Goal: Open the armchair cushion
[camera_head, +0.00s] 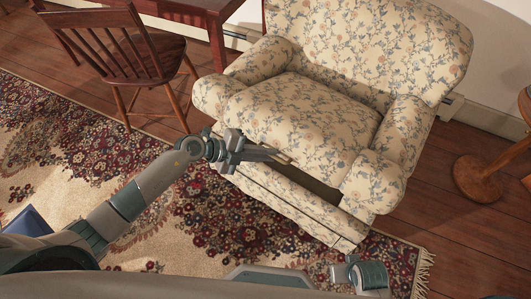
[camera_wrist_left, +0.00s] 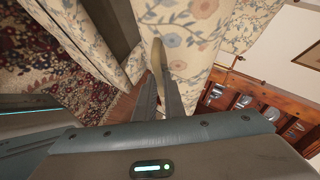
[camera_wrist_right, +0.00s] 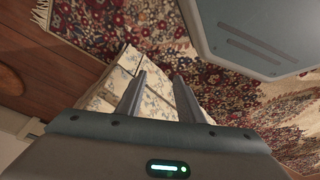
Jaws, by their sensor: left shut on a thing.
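The floral armchair (camera_head: 350,45) stands at the top centre of the head view. Its seat cushion (camera_head: 300,115) shows a dark gap (camera_head: 315,187) between its front edge and the front panel (camera_head: 290,205). My left gripper (camera_head: 283,157) is at the cushion's front edge, shut on a thin tan strip (camera_wrist_left: 156,62) there, which the left wrist view shows against the floral fabric. How the strip joins the cushion is hidden. My right gripper (camera_wrist_right: 157,80) is open and empty, low over the rug in front of the chair, with part of the floral upholstery behind its fingers.
A patterned rug (camera_head: 70,150) covers the floor in front of the armchair. A wooden chair (camera_head: 125,50) stands at the upper left by a reddish table (camera_head: 210,15). A round wooden table base (camera_head: 482,180) stands at the right. Bare wood floor lies right of the armchair.

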